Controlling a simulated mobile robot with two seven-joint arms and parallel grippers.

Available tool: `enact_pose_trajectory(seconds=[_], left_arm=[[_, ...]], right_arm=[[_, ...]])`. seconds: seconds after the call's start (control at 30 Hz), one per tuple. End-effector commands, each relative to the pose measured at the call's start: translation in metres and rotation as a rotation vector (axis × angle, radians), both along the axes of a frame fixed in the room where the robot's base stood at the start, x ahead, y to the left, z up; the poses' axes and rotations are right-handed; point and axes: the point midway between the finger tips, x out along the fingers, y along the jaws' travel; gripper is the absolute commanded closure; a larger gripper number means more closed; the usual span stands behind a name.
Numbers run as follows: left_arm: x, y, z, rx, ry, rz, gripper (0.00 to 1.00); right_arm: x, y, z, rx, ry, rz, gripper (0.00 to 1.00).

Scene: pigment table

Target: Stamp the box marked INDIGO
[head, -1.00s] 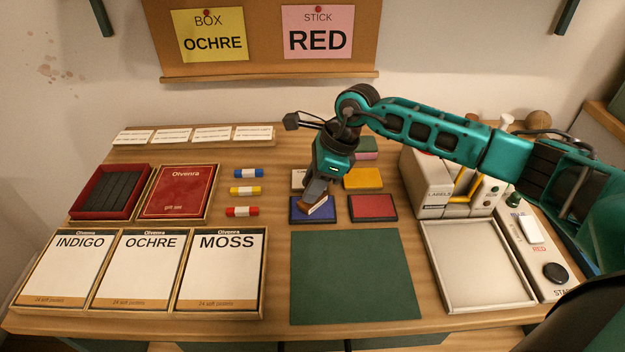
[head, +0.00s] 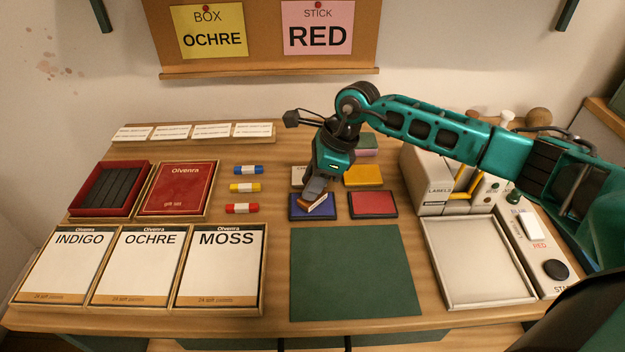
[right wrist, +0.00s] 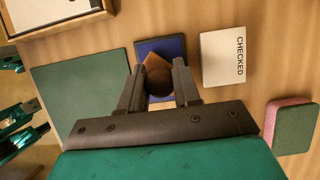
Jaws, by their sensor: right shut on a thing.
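My right gripper (head: 316,196) is shut on a brown wooden stamp (right wrist: 156,76), which also shows in the head view. The stamp is over the blue ink pad (head: 299,214); whether it touches the pad is unclear. The gripper hides part of both. The INDIGO box (head: 64,268) lies at the front left, a white-topped box with a gold lower band. Its white face shows no stamp mark. The OCHRE box (head: 133,268) and MOSS box (head: 219,272) lie to its right. My left gripper is not in view.
A red pad (head: 373,204) and a yellow pad (head: 363,176) sit beside the blue one. A white block marked CHECKED (right wrist: 228,58) is close by. The green mat (head: 355,275) is bare. A pale tray (head: 478,265) is at right. Three coloured sticks (head: 243,189) lie left of the pads.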

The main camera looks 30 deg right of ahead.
Motion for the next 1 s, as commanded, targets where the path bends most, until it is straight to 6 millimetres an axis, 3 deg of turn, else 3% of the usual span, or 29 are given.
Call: enact_pose_trajectory(seconds=[1.0], left_arm=[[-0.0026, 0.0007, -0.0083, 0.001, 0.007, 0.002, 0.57]], right_arm=[[-0.0001, 0.0, -0.007, 0.0, 0.0, 0.0, 0.87]])
